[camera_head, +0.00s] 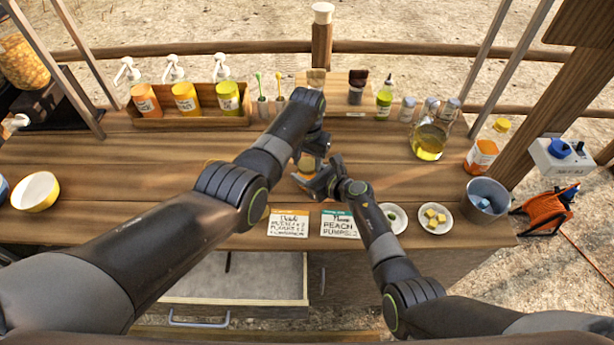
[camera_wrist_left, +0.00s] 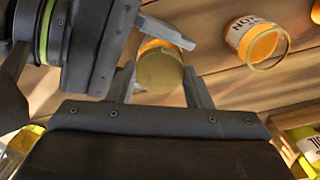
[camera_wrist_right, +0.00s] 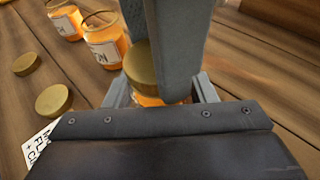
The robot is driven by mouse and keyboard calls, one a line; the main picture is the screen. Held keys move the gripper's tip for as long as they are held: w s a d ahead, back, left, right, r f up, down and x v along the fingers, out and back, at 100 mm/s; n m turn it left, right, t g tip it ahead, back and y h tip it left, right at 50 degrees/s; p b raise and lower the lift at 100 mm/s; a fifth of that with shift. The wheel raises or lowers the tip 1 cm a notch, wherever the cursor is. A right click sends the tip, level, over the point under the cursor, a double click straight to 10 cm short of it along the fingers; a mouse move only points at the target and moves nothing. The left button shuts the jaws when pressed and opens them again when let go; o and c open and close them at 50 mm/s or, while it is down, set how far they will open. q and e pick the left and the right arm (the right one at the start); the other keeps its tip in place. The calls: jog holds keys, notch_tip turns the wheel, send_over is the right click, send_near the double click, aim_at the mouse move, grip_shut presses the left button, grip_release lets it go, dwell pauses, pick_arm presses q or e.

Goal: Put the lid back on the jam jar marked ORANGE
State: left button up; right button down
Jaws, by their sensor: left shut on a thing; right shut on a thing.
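My left gripper (camera_head: 311,148) is shut on a gold lid (camera_wrist_left: 160,70). The lid also shows in the right wrist view (camera_wrist_right: 140,66), just above a glass jar of orange jam. My right gripper (camera_head: 318,181) is shut on this jar (camera_wrist_right: 158,99), low down. The jar shows in the head view (camera_head: 307,164), between the two grippers. The fingers hide its label, so I cannot read its mark. I cannot tell whether the lid touches the rim. Another jar of orange jam (camera_wrist_right: 104,45), open, stands close by, its label partly readable, ending in ON.
Two loose gold lids, a near one (camera_wrist_right: 53,100) and a farther one (camera_wrist_right: 26,63), lie on the wooden counter. A further jam jar (camera_wrist_right: 66,22) stands behind them. Cards (camera_head: 288,223) and small plates (camera_head: 436,217) line the front edge. A bottle rack (camera_head: 190,119) stands at the back.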

pick_arm(q)
jog(key=o, duration=1.2)
jog(key=shift+c, duration=0.2)
jog(key=shift+d, duration=0.1)
jog(key=shift+s, duration=0.1)
jog(key=shift+d+r, duration=0.1)
jog(key=shift+r, duration=0.25)
notch_tip(320, 180, up, 11)
jog(key=shift+a+r, duration=0.2)
jog(key=shift+a, duration=0.05)
